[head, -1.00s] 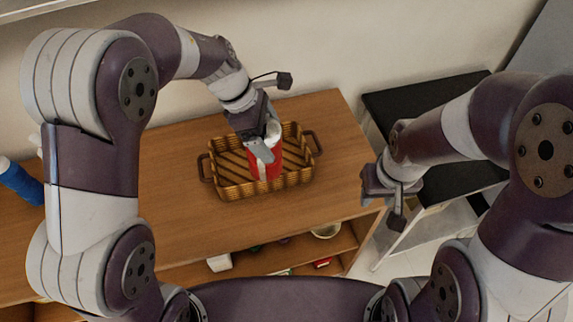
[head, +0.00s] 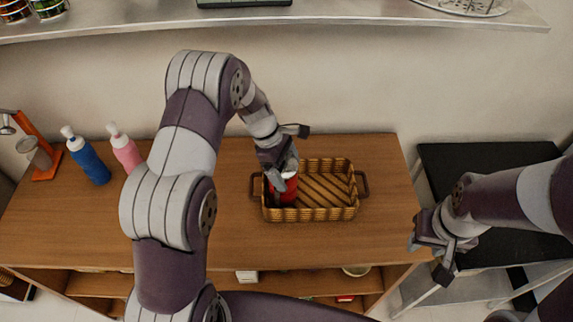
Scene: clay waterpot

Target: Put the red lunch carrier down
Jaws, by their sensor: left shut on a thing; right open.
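The red lunch carrier (head: 287,191) is a small red container with a pale top. It is at the left side of the wicker basket (head: 335,213), inside its outline. My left gripper (head: 284,172) is shut on the carrier from above and hides much of its upper part. I cannot tell whether the carrier's base touches the basket floor. My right gripper (head: 428,250) is open and empty, to the right of the basket near the wooden table's right front edge.
The wooden table (head: 225,235) has bare room left and in front of the basket. A blue bottle (head: 89,162), a pink bottle (head: 124,152) and an orange stand (head: 43,157) are at the left. A black-topped table (head: 480,170) stands at the right, and a shelf (head: 330,22) runs above.

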